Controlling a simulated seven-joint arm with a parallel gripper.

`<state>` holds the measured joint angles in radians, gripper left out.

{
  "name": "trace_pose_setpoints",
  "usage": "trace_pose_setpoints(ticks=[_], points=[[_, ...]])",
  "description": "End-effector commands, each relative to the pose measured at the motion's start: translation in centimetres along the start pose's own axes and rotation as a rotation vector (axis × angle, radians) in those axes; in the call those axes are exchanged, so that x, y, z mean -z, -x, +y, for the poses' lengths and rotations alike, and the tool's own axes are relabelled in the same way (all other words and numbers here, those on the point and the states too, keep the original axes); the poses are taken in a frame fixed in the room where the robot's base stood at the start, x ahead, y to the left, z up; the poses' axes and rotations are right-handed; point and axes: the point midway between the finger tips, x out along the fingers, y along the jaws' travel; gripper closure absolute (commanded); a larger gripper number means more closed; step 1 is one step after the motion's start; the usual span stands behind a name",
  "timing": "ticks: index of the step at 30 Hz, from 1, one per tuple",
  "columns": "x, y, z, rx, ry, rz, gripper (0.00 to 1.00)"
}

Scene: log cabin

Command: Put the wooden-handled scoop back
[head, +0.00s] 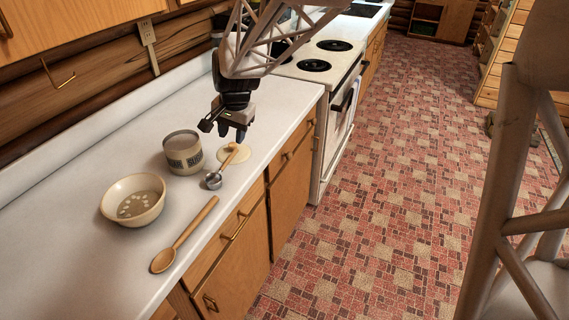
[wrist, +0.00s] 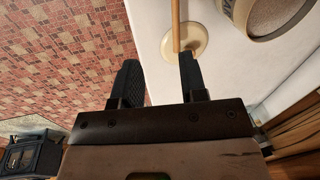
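The wooden-handled scoop (head: 214,181) lies on the white counter near its front edge. Its metal cup is toward the camera, and its handle reaches over a round cream disc (head: 243,154). In the wrist view, part of the handle (wrist: 175,22) shows across the disc (wrist: 199,44). My gripper (head: 231,134) is open and empty, pointing down above the handle end and disc. In the wrist view my gripper (wrist: 158,76) has its fingers spread, with the right fingertip overlapping the disc. The metal cup is out of the wrist view.
A lettered grey canister (head: 184,155) stands just left of the scoop. A cream bowl (head: 133,202) with white pieces and a wooden spoon (head: 185,236) are nearer the camera. A stove (head: 325,62) stands beyond. The counter's front edge (head: 258,172) is close to the scoop.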

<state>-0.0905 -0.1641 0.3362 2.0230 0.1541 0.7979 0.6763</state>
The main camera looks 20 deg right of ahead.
Motion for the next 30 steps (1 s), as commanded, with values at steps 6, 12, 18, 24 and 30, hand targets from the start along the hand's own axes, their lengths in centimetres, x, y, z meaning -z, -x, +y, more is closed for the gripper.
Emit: trace_pose_setpoints(ticks=[6,12,18,24,30], points=[[-3.0,3.9,4.3,-0.003,0.120,0.029,0.61],[-6.3,6.9,8.8,-0.016,0.246,0.054,0.61],[-9.9,9.1,13.3,-0.032,0.371,0.079,0.61],[-13.5,10.4,17.8,-0.054,0.493,0.102,0.61],[-16.8,11.0,21.7,-0.077,0.601,0.121,0.61]])
